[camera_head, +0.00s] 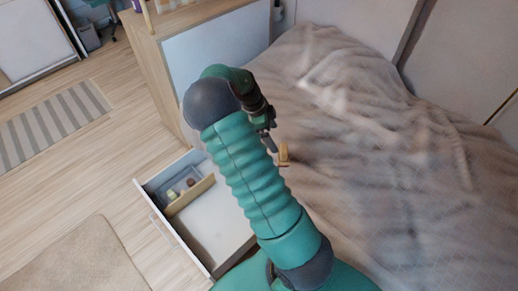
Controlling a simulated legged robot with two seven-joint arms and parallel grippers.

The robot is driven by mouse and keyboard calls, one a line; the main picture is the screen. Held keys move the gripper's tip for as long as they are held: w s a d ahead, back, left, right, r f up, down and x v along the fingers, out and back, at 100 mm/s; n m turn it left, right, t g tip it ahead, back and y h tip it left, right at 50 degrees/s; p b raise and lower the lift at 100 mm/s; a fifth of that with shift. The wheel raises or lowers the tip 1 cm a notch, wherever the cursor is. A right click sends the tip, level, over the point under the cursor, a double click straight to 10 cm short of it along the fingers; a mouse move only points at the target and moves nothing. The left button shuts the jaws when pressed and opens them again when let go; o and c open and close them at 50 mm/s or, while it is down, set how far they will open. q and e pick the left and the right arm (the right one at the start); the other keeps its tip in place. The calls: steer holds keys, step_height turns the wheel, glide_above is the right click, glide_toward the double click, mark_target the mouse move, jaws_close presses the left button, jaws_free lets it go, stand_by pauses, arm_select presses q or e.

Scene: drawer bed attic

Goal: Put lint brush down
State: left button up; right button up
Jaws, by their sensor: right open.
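A small tan-and-brown object, likely the lint brush (283,153), shows at the edge of the beige bed (400,190). Part of it may be hidden behind my green arm. My right arm rises from the bottom of the view and bends over at its dark elbow. My right gripper (270,143) points down just to the left of the tan object, with its jaws open. Whether it touches the object cannot be told. My left gripper is not in view.
An open white drawer (221,228) below the bed holds a grey bin (176,181) with small items, beside a wooden divider. A wooden cabinet (158,75) stands behind. A beige rug (75,262) and a striped rug (50,122) lie on the floor.

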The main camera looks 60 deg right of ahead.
steer(key=w+a+n+t+y, duration=0.1)
steer(key=w+a+n+t, duration=0.3)
steer(key=a+n, duration=0.8)
steer(key=s+a+r+n+t, duration=0.1)
steer(key=a+n, duration=0.7)
steer(key=a, duration=0.4)
steer(key=s+a+r+n+t+y, duration=0.1)
steer(key=a+n, duration=0.8)
steer(key=a, duration=0.3)
steer(key=shift+r+n+t, duration=0.3)
steer(key=shift+r, duration=0.1)
